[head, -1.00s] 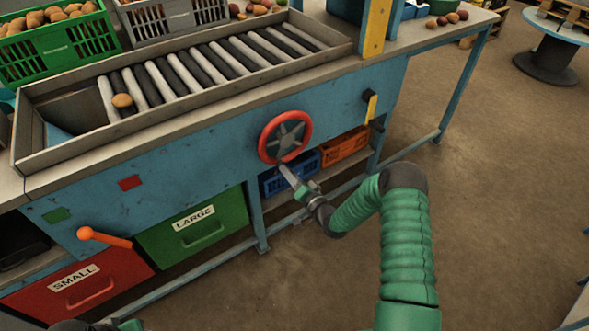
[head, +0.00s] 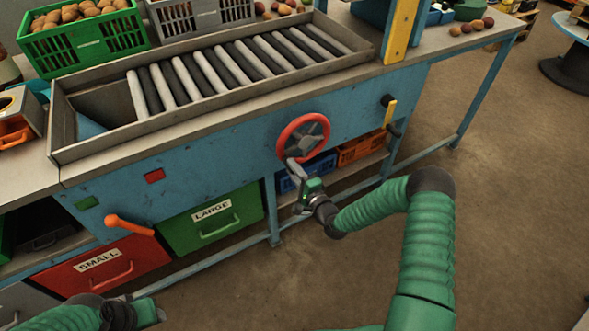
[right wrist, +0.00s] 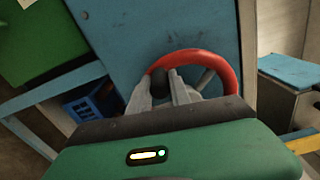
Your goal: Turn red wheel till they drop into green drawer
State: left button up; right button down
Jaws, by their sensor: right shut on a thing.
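The red wheel (head: 325,125) with grey spokes is on the front of the blue roller table. My right gripper (head: 294,168) is at the wheel's lower left rim in the head view, shut on it. In the right wrist view its two fingers (right wrist: 160,92) are at the red rim (right wrist: 205,58), with a dark knob between them. The green drawer (head: 185,236), labelled LARGE, is shut below the table. The rollers (head: 210,72) carry no potato that I can see. My left gripper (head: 150,312) is at the bottom left edge, its fingers unclear.
A red drawer (head: 70,275) labelled SMALL is left of the green one, under an orange lever (head: 130,226). A yellow-handled lever (head: 390,112) is right of the wheel. A green crate (head: 85,45) of potatoes stands behind the rollers.

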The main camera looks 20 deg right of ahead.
jog(key=shift+w+r, duration=0.1)
jog(key=shift+r, duration=0.5)
jog(key=c, duration=1.2)
grip_release()
jog(key=shift+d, duration=0.1)
jog(key=shift+f, duration=0.15)
jog(key=shift+s, duration=0.35)
jog(key=s, duration=0.5)
jog(key=s+d+p, duration=0.1)
jog(key=s, duration=0.4)
jog(key=s+p, duration=0.1)
jog(key=s, duration=0.5)
jog(key=shift+s+d, duration=0.1)
jog(key=shift+d, duration=0.05)
